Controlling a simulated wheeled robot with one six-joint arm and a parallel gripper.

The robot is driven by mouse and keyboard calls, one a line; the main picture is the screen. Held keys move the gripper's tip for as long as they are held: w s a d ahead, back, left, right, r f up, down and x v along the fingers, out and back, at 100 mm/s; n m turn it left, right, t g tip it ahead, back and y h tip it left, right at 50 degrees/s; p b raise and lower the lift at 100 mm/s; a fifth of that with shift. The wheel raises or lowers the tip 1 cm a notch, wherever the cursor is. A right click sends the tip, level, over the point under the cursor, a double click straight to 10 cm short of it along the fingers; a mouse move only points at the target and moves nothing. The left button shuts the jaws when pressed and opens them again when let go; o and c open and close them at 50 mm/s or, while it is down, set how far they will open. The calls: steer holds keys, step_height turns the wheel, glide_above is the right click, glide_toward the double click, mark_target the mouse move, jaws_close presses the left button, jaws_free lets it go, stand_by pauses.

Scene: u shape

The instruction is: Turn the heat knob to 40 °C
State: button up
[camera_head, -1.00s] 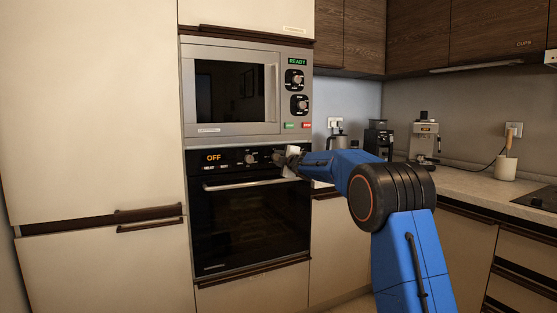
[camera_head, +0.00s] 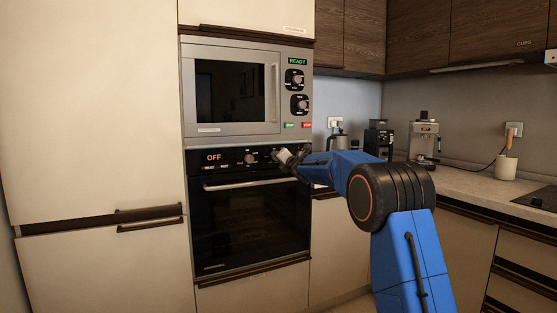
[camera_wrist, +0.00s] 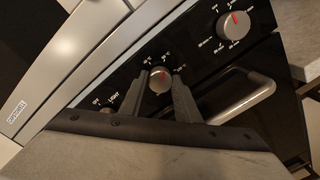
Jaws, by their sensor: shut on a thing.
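The oven (camera_head: 245,222) has a black control panel with a lit orange OFF display (camera_head: 213,157). In the wrist view, my gripper (camera_wrist: 161,82) has one finger on each side of a round silver knob with a red mark (camera_wrist: 159,79), and is shut on it. Small temperature marks in °C show around this knob, too small to read surely.
Another knob with a red pointer (camera_wrist: 233,25) is at the upper right in the wrist view. The oven handle (camera_wrist: 243,98) runs close below the panel. A microwave (camera_head: 232,88) with a READY display is above. A counter (camera_head: 480,187) is at the right.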

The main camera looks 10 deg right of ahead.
steer(key=n, duration=0.5)
steer(key=shift+f+n, duration=0.2)
steer(key=shift+n, duration=0.1)
steer(key=n, duration=0.5)
steer(key=shift+n, duration=0.4)
steer(key=o, duration=1)
steer(key=shift+o, duration=0.2)
steer(key=shift+s+r, duration=0.1)
steer(key=shift+s+d, duration=0.15)
steer(key=shift+s, duration=0.1)
steer(key=v, duration=1.6)
steer(key=shift+s+d+f, duration=0.25)
steer(key=shift+s+f, duration=0.05)
